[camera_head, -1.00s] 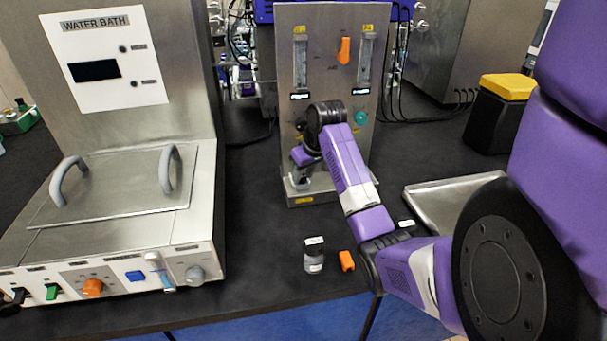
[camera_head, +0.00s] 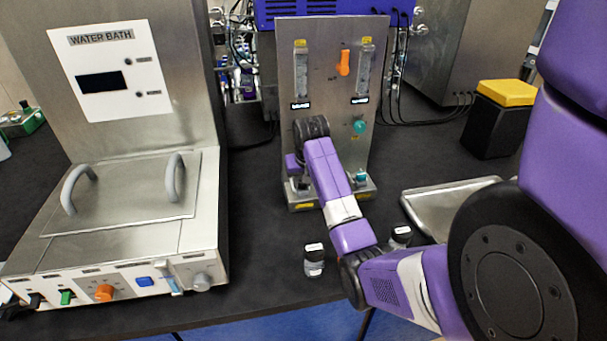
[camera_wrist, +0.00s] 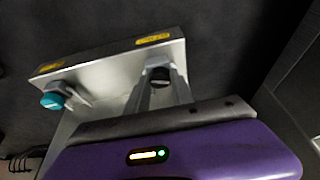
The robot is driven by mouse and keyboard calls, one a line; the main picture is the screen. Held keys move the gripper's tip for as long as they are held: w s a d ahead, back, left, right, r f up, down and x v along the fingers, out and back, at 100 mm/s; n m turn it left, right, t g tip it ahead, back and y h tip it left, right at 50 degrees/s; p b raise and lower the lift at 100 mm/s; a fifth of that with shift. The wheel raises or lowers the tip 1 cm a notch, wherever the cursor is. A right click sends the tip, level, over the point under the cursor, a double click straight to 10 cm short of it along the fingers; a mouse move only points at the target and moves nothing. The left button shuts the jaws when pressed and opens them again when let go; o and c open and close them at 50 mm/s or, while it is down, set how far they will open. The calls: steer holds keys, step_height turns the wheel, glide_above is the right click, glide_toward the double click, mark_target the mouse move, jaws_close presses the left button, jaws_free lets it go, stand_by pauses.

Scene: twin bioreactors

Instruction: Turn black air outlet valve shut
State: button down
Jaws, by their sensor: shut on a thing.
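The black air outlet valve (camera_wrist: 159,75) is a small black knob low on the metal gas panel (camera_head: 324,65), near its base. In the wrist view it sits between the fingertips of my gripper (camera_wrist: 160,84), which is shut on it. A teal valve (camera_head: 361,177) is at the lower right of the panel. It also shows in the wrist view (camera_wrist: 53,100). The black knob's exact turn angle is too small to tell.
A water bath (camera_head: 120,222) stands close on the left. A capped bottle (camera_head: 314,262) stands near the front edge, another (camera_head: 400,236) beside my forearm. A metal tray (camera_head: 420,208) lies to the right. An upper teal knob (camera_head: 359,127) and an orange knob (camera_head: 344,62) are on the panel.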

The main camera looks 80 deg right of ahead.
steer(key=m, duration=0.1)
steer(key=m+p, duration=0.1)
steer(key=m+g, duration=0.1)
steer(key=shift+w+a+r+p, duration=0.15)
steer(key=shift+w+r+p, duration=0.1)
steer(key=shift+p, duration=0.15)
steer(key=m, duration=0.1)
steer(key=m+g+p, duration=0.1)
steer(key=m, duration=0.1)
steer(key=shift+w+f+m+h, duration=0.15)
steer(key=shift+m+h, duration=0.15)
steer(key=m+g+b, duration=0.1)
steer(key=m+g, duration=0.1)
steer(key=m, duration=0.2)
steer(key=shift+w+f, duration=0.15)
steer(key=shift+d+m+g+y+b, duration=0.2)
steer(key=shift+m+g+y+b, duration=0.35)
steer(key=shift+m, duration=0.85)
steer(key=c, duration=1.1)
jaws_free()
steer(key=shift+b, duration=0.3)
